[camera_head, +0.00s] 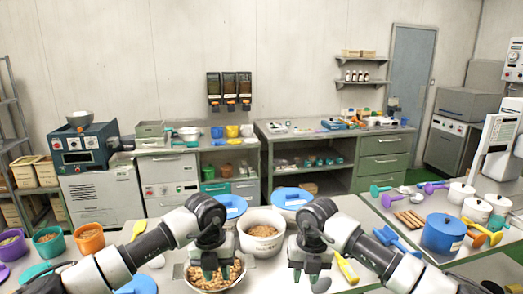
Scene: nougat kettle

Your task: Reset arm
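My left gripper (216,272) points down over a bowl of nuts (233,283) in the head view. Its green-tipped fingers look apart, with nothing seen between them. My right gripper (310,279) points down over the front table, right of the bowl. Its fingers are also apart and it looks empty.
Blue lids (292,197) lie behind the pot. A yellow-handled tool (346,268) lies right of my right gripper. A blue pot (442,233), white pots (476,208) and scoops crowd the right table. Colored buckets (90,238) stand at the left.

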